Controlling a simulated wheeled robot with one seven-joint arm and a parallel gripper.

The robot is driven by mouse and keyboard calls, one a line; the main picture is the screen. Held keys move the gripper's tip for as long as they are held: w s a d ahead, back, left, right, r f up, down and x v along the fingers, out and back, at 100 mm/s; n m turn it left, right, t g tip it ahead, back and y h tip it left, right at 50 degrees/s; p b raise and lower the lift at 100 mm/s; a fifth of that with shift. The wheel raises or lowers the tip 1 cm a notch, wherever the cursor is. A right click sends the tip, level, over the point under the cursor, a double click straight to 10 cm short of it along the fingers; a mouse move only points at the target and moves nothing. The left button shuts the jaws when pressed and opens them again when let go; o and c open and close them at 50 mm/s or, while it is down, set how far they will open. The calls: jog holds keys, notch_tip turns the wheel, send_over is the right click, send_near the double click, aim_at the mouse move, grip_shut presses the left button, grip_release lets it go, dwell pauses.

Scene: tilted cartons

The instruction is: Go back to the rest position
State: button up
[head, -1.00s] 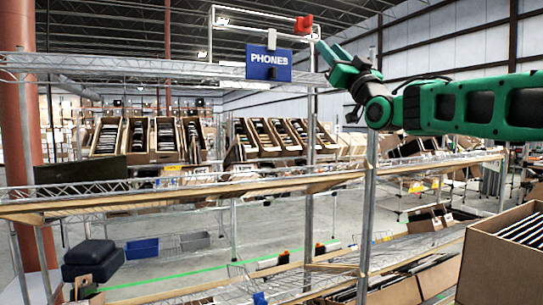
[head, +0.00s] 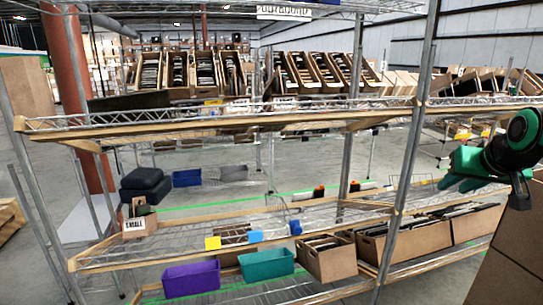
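My gripper (head: 450,183) is at the right side of the head view, with its green fingers pointing left. It hangs in front of the wire shelving and beside its right upright post. The fingers are seen edge-on, so the gap between them does not show clearly. I see no object at the fingertips. Part of my arm runs off the right edge of the picture.
A metal wire rack (head: 270,122) stands ahead. Its lower levels hold a purple bin (head: 191,278), a teal bin (head: 266,265) and open cartons (head: 328,262). A large cardboard box (head: 512,255) is close at the lower right. Tilted cartons (head: 200,72) stand behind.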

jog(key=s+a+f+m+g+y, duration=0.1)
jog(key=s+f+g, duration=0.3)
jog(key=s, duration=0.9)
jog(key=s+a+f+m+g+y, duration=0.1)
jog(key=s+f+g, duration=0.4)
jog(key=s+f, duration=0.6)
jog(key=s+m, duration=0.1)
jog(key=s, duration=0.2)
jog(key=shift+a+f, duration=0.2)
jog(key=shift+a, duration=0.15)
jog(key=shift+w+f, duration=0.25)
jog(key=shift+w, duration=0.4)
